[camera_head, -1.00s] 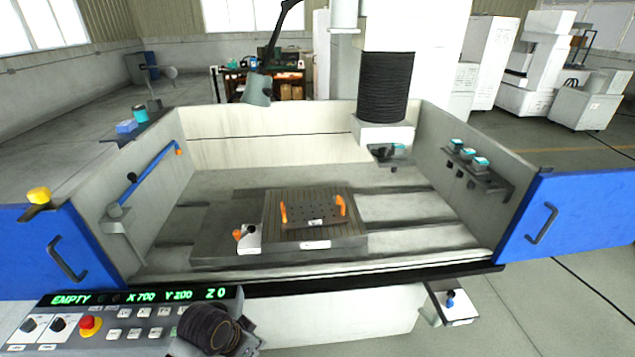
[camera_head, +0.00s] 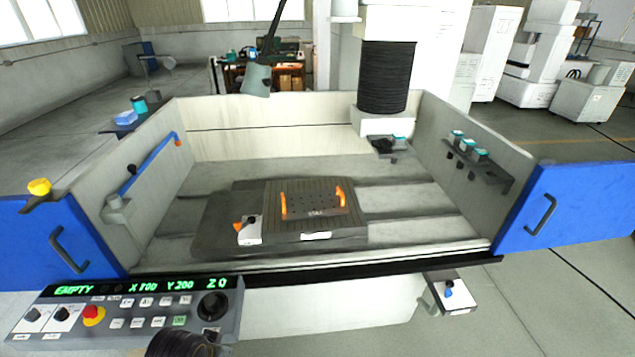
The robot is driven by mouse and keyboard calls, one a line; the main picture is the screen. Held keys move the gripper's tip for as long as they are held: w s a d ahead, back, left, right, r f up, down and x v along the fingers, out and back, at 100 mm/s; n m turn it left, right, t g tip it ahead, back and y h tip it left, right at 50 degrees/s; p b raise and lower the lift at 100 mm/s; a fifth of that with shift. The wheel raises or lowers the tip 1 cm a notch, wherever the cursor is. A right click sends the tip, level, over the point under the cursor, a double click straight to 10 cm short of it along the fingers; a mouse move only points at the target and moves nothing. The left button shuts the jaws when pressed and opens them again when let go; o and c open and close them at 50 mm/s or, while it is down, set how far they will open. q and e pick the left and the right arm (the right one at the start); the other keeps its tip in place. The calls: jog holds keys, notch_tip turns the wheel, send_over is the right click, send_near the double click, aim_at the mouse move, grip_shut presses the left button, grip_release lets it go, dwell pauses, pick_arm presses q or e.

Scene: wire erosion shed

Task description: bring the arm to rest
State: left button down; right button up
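Part of my arm (camera_head: 181,343), a dark ribbed rounded link, shows at the bottom edge, just below the control panel (camera_head: 130,310). No gripper fingers show in the head view, so I cannot see what either gripper holds. The panel has a green display reading EMPTY, X 700, Y 200, Z 0. Its red button (camera_head: 93,314) and black knob (camera_head: 212,305) are uncovered.
Behind the panel is the open machine tank (camera_head: 262,140) with a dark fixture plate (camera_head: 312,221) bearing two orange handles. Blue doors stand open at left (camera_head: 45,243) and right (camera_head: 575,207). A small white box (camera_head: 453,294) hangs at the front right.

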pick_arm(q)
notch_tip(320, 180, down, 32)
jog(key=s+g, duration=0.1)
jog(key=s, duration=0.2)
jog(key=s+a+f, duration=0.2)
jog(key=s+f, duration=0.8)
jog(key=s, duration=0.1)
jog(key=s+a+f+g, duration=0.1)
jog(key=s+a+f, duration=0.1)
jog(key=s+f, duration=0.8)
jog(key=shift+s+f+g, duration=0.2)
jog(key=shift+s+g, duration=0.1)
jog(key=shift+s, duration=0.25)
jog(key=shift+w+m, duration=0.15)
jog(key=shift+m, duration=0.15)
